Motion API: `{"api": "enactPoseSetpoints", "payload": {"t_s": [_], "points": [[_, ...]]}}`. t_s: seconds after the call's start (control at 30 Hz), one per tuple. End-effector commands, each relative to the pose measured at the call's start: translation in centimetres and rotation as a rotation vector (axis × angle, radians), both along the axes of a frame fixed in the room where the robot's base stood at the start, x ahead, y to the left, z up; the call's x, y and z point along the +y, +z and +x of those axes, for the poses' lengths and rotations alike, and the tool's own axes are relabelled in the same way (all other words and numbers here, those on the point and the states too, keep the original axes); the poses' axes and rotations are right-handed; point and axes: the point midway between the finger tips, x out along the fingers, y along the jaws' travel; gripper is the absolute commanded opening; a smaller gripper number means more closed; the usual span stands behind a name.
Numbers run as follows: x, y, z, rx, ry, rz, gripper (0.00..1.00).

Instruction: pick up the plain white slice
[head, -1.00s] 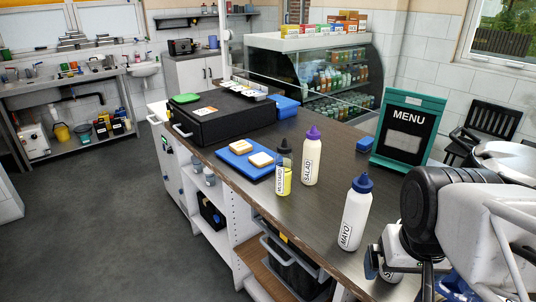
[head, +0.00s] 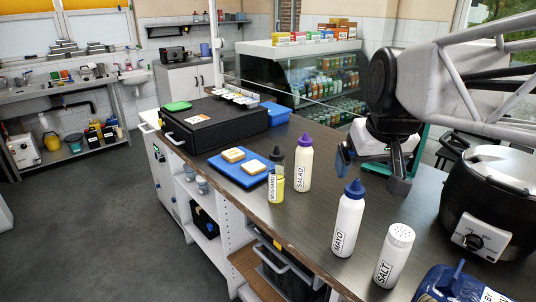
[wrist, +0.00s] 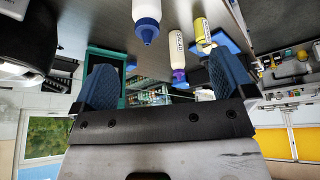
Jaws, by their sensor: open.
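Two square bread slices with brown crusts and pale faces lie on a blue board (head: 228,168) on the counter. One slice (head: 233,154) is farther back and the other slice (head: 253,167) is nearer; I cannot tell which is the plain white one. My gripper (head: 373,168) is above the counter to the right of the board, well apart from both slices. In the wrist view my gripper (wrist: 163,84) shows two blue fingers spread wide with nothing between them. A corner of the blue board shows there (wrist: 226,44); the slices are not clearly visible.
A salt shaker (head: 393,256) and a black cooker (head: 490,200) stand at the right. A black box (head: 215,125) is behind the board. The menu sign is mostly hidden by my arm.

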Motion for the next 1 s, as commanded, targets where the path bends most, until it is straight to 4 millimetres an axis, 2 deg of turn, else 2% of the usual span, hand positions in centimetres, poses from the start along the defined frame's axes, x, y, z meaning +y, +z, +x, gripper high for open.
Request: {"api": "enactPoseSetpoints", "payload": {"t_s": [0.1,0.47,0.7,1.0], "points": [[1.0,0.5,3.2,0.012,0.034,-0.006,1.0],[4.3,0.3,12.3,0.053,0.133,-0.024,1.0],[6.9,-0.8,18.3,0.082,0.198,-0.034,1.0],[10.6,-3.5,25.7,0.118,0.279,-0.047,1.0]]}}
